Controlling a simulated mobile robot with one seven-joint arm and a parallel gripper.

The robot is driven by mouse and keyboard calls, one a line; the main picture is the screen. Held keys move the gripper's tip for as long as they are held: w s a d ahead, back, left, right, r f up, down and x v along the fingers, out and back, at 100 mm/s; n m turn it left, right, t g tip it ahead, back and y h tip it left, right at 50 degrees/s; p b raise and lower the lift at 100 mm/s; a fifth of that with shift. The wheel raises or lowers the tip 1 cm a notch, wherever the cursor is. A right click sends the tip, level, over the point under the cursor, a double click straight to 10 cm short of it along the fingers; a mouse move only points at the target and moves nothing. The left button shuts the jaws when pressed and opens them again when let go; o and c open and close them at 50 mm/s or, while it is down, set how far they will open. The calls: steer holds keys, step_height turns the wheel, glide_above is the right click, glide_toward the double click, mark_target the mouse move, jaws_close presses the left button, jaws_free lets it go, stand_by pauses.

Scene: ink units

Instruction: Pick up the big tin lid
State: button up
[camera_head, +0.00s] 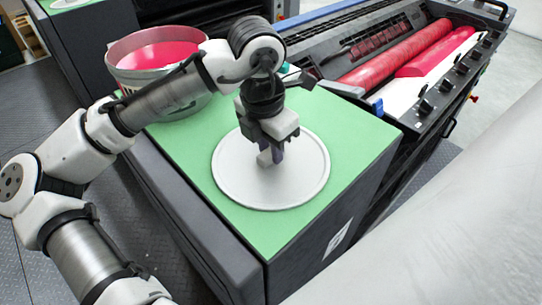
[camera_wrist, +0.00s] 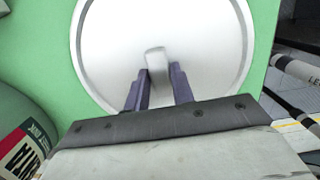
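The big tin lid (camera_head: 232,178) is a round, pale grey disc with a raised rim. It lies flat on the green top of a dark cabinet. A small upright tab handle (camera_wrist: 155,58) stands at its middle. My gripper (camera_head: 274,154) points down over the lid's centre. In the wrist view my gripper (camera_wrist: 160,72) has its two purple fingers parted, one on each side of the tab. I cannot tell whether either finger touches it. The fingers partly hide the tab in the head view.
A large tin of red ink (camera_head: 160,57) stands on the green top (camera_head: 330,120) behind my arm; its labelled side (camera_wrist: 25,140) shows in the wrist view. A printing press with red rollers (camera_head: 400,55) is at the right. Bare green top surrounds the lid.

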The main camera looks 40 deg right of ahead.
jaws_close()
steer(key=shift+r, duration=0.15)
